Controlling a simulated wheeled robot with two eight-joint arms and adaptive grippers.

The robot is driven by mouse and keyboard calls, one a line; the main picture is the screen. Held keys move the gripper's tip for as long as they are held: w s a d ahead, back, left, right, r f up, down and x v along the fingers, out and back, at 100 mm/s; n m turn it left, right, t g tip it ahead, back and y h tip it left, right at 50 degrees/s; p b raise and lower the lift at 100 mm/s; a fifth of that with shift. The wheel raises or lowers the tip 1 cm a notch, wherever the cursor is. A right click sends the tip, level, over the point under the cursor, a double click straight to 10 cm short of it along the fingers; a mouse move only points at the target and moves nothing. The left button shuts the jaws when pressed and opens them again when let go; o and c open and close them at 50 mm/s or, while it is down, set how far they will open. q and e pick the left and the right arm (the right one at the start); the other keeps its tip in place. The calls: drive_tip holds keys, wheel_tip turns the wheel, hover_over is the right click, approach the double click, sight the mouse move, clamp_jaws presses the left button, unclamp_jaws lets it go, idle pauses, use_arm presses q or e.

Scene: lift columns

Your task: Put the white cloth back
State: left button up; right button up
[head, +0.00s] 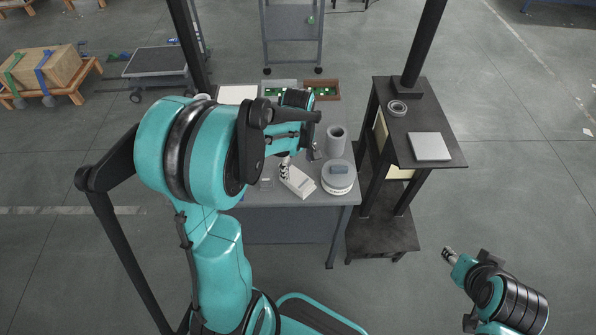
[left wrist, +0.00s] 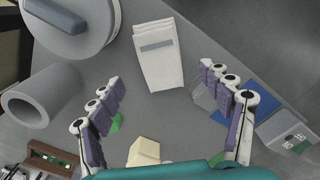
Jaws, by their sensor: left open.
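The white cloth (head: 298,181), folded flat with a grey stripe, lies on the grey desk (head: 288,198) near its front edge. In the left wrist view the cloth (left wrist: 157,58) lies beyond the fingertips, in line with the space between them. My left gripper (head: 298,161) is over the desk just behind the cloth; in the left wrist view its fingers (left wrist: 163,92) are spread wide with nothing between them. The fingers do not appear to touch the cloth. My right gripper (head: 449,255) is at the lower right, away from the desk; its fingers are too small to judge.
A round lidded container (head: 338,182) stands right of the cloth, with a grey cylinder (head: 336,141) behind it. A brown tray (head: 323,90) is at the desk's back. A dark side stand (head: 437,118) holds a ring (head: 397,108) and a grey box (head: 429,147). A cream block (left wrist: 145,151) is near the gripper.

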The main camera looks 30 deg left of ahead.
sight(298, 179)
use_arm(q)
drive_tip(key=s+d+r+m+t+p, duration=0.1)
drive_tip(key=s+d+r+m+t, duration=0.6)
drive_tip(key=m, duration=0.8)
drive_tip(key=s+d+r, duration=0.3)
drive_tip(key=s+r, duration=0.1)
drive_tip(key=r, duration=0.1)
drive_tip(key=shift+d+r, duration=0.3)
drive_tip(key=shift+r, duration=0.1)
